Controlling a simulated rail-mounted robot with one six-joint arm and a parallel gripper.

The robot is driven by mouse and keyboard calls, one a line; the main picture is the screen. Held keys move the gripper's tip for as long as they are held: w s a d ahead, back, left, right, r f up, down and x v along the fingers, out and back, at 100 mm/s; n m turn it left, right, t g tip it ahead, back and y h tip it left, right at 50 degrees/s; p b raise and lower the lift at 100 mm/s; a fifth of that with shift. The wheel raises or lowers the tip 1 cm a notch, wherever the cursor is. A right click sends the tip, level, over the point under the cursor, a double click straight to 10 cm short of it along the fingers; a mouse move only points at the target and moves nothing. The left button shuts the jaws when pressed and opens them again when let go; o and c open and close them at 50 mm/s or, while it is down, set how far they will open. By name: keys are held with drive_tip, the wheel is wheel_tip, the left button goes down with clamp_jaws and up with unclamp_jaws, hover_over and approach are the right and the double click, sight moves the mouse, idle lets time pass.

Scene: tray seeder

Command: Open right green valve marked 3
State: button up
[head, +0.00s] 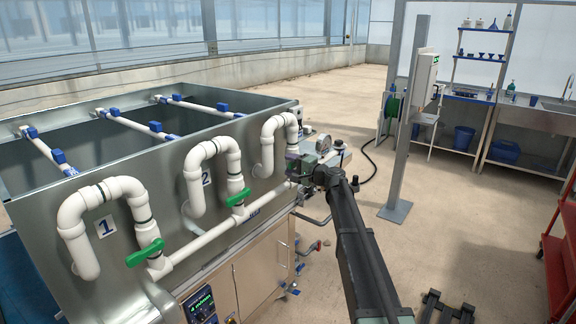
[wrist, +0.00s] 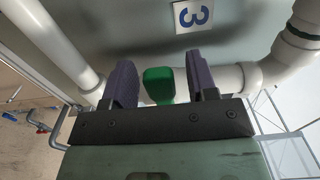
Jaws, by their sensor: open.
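The green valve handle marked 3 (wrist: 159,85) shows end-on in the wrist view, on white pipe (wrist: 232,78) below a white plate with a blue 3 (wrist: 192,14). My gripper (wrist: 161,62) is open, with one purple-grey finger on each side of the handle. There is a gap between the handle and the right finger; the left finger is closer, and I cannot tell if it touches. In the head view my gripper (head: 303,163) is at the right end of the tank front and hides valve 3.
Valves 1 (head: 146,252) and 2 (head: 238,197) have green handles on the same pipe (head: 205,238) along the metal tank (head: 150,172). A grey post (head: 402,130) stands to the right on open floor. A red cart (head: 562,240) is at the right edge.

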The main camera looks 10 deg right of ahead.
drive_tip(key=shift+w+a, duration=0.5)
drive_tip(key=shift+a, duration=0.05)
clamp_jaws()
drive_tip(key=shift+a, duration=0.1)
